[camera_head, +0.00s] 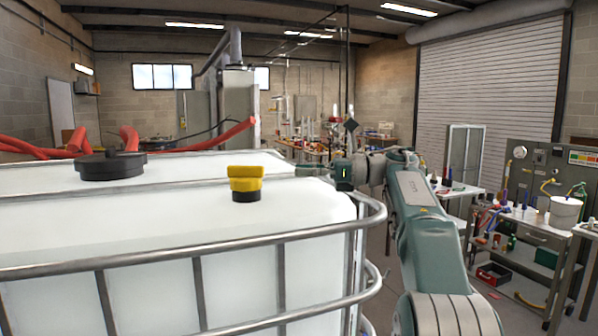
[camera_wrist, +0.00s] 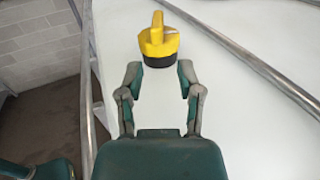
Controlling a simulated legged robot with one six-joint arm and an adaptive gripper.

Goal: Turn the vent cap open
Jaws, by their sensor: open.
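The vent cap (camera_head: 245,178) is yellow with a raised grip bar and a black base, and it stands upright on top of a white caged tank (camera_head: 200,210). In the wrist view the vent cap (camera_wrist: 158,44) lies straight ahead of the fingers, with its bar pointing roughly up the picture. My gripper (camera_wrist: 160,72) is open and empty, its two fingers spread wide to either side of the cap's line. In the head view my gripper (camera_head: 300,170) is to the right of the cap, with a gap between them. Nothing hides the cap.
A metal cage rail (camera_head: 180,249) runs round the tank's top edge, and another bar (camera_wrist: 245,58) crosses the wrist view. A large black lid (camera_head: 110,166) and red hoses (camera_head: 190,140) are at left. A workbench (camera_head: 520,215) stands at right. The tank top around the cap is clear.

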